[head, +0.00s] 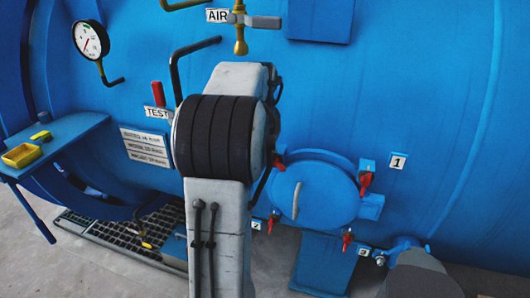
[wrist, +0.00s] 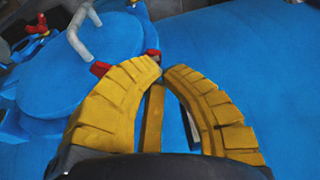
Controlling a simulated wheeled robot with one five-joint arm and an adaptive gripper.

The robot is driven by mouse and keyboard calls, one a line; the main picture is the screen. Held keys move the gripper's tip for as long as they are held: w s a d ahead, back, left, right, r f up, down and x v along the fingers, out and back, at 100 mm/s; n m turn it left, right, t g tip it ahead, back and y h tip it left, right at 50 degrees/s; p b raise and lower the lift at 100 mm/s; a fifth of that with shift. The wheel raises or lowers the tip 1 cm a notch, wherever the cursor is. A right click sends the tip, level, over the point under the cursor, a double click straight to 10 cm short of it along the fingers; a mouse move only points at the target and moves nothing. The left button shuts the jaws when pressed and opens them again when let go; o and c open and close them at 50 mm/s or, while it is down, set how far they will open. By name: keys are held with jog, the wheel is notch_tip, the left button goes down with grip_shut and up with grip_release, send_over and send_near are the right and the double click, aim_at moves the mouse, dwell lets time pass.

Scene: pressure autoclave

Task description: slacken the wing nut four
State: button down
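The round blue hatch (head: 312,190) carries red wing nuts at its rim. One red wing nut (head: 278,162) shows at its upper left, beside my arm; no number is visible for it, so I cannot confirm it is wing nut four. My gripper is hidden behind my arm in the head view. In the wrist view, its yellow fingers (wrist: 162,68) curve inward with only a narrow gap between the tips. Red wing nut parts (wrist: 100,69) show left of and just beyond the left finger, which hides the middle. I cannot tell whether anything is gripped.
Other red wing nuts sit by plate 1 (head: 366,182) and at the hatch's lower right (head: 348,238) and lower left (head: 274,222). A grey handle (wrist: 84,32) stands out from the hatch. A blue side shelf (head: 70,132) holds a yellow tray (head: 22,155).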

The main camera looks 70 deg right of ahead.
jog(key=shift+w+f, duration=0.2)
jog(key=shift+f, duration=0.15)
jog(key=shift+w+f+b, duration=0.2)
jog(key=shift+f+b, duration=0.95)
jog(key=shift+f, duration=0.3)
